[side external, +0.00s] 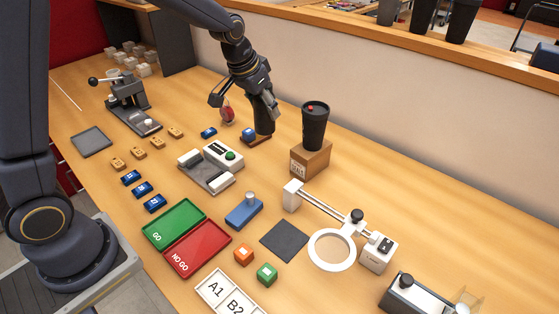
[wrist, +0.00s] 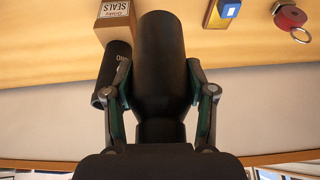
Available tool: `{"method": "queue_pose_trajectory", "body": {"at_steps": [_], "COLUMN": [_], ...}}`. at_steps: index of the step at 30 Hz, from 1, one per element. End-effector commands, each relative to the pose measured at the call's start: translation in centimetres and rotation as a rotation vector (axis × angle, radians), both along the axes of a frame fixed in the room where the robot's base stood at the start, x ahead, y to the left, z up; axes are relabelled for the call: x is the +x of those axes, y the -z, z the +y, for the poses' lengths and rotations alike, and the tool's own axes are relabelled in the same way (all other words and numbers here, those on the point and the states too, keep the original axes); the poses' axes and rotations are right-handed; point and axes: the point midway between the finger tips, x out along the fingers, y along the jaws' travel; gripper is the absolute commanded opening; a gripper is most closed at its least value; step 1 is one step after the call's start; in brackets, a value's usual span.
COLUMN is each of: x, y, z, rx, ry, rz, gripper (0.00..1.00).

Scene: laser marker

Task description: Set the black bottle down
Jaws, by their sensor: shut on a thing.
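The black bottle (side external: 264,124) is below my gripper (side external: 262,100) near the back of the table in the side view. In the wrist view it fills the middle as a dark cylinder (wrist: 161,60). My gripper (wrist: 160,95) is shut on it, with one finger on each side. The bottle looks roughly upright, with its lower end close to the small wooden block with a blue top (side external: 249,135). I cannot tell whether its base touches the table.
A black tumbler (side external: 315,126) stands on a wooden box (side external: 310,160) to the right. A red tag with a ring (wrist: 291,17) and the blue-topped block (wrist: 223,12) are nearby. Bare table (side external: 430,200) is at right.

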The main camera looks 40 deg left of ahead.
Motion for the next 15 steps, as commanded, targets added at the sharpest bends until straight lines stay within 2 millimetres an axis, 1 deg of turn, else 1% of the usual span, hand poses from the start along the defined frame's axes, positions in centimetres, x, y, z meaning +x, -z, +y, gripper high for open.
{"method": "queue_pose_trajectory", "body": {"at_steps": [1,2,3,5,6,8,9,11,12,15], "x": [0.2,0.3,0.2,-0.2,-0.6,-1.5,-2.2,-3.4,-4.3,-6.6], "y": [0.0,0.0,0.0,0.1,0.1,0.2,0.2,0.3,0.4,0.6], "z": [3.5,5.3,7.7,11.3,13.7,17.2,19.5,22.6,24.5,28.4], "rx": [-0.001,-0.002,-0.003,-0.006,-0.007,-0.010,-0.012,-0.014,-0.016,-0.020], "ry": [-0.068,-0.104,-0.151,-0.223,-0.271,-0.344,-0.392,-0.461,-0.505,-0.597], "rz": [0.000,-0.001,-0.002,-0.002,-0.003,-0.004,-0.004,-0.004,-0.005,-0.003], "gripper": [0.16,0.16,0.16,0.16,0.16,0.16,0.16,0.16,0.16,0.16]}}
